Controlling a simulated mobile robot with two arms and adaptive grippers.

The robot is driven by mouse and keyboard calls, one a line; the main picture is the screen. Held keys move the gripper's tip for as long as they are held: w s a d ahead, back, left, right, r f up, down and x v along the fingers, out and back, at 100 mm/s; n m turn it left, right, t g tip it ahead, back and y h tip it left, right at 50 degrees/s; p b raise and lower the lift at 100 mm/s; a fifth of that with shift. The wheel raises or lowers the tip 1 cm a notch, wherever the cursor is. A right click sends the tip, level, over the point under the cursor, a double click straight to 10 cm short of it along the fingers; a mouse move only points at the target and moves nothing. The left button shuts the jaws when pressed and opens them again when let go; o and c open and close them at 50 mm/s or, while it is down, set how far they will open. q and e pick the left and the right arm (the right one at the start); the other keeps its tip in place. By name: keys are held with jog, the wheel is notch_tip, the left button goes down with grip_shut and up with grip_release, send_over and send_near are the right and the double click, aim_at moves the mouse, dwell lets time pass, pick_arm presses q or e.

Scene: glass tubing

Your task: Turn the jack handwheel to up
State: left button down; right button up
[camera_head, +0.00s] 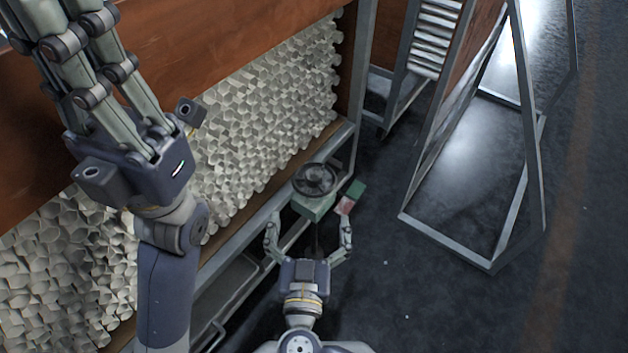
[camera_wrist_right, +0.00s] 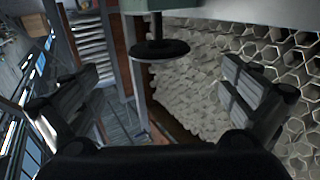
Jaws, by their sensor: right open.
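The jack handwheel (camera_head: 314,179) is a dark round wheel on a grey-green housing (camera_head: 313,207) at the frame's lower corner. In the right wrist view the dark wheel (camera_wrist_right: 160,50) shows edge-on at top centre, on a short stem from the pale green housing (camera_wrist_right: 190,5). My right gripper (camera_head: 308,226) is open and empty, its fingers spread either side just below the housing in the head view. In the wrist view its fingers (camera_wrist_right: 160,92) frame the wheel, apart from it. My left gripper (camera_head: 90,55) is high at left; its fingertips are cut off.
A small red-and-green block (camera_head: 350,197) sits right of the housing. A metal rack (camera_head: 278,188) holds stacked pale hexagonal tubes (camera_head: 262,110). A metal A-frame stand (camera_head: 450,248) stands at right. The dark floor (camera_head: 430,310) at lower right is clear.

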aim_at(314, 186)
jog(key=w+b, duration=0.1)
jog(key=w, duration=0.6)
jog(key=w+b, duration=0.1)
jog(key=w, duration=0.2)
jog(key=shift+w+d+b, duration=0.3)
jog(key=shift+w+d, duration=0.05)
jog(key=shift+d, duration=0.05)
jog(key=shift+c, duration=0.6)
jog(key=c, duration=0.9)
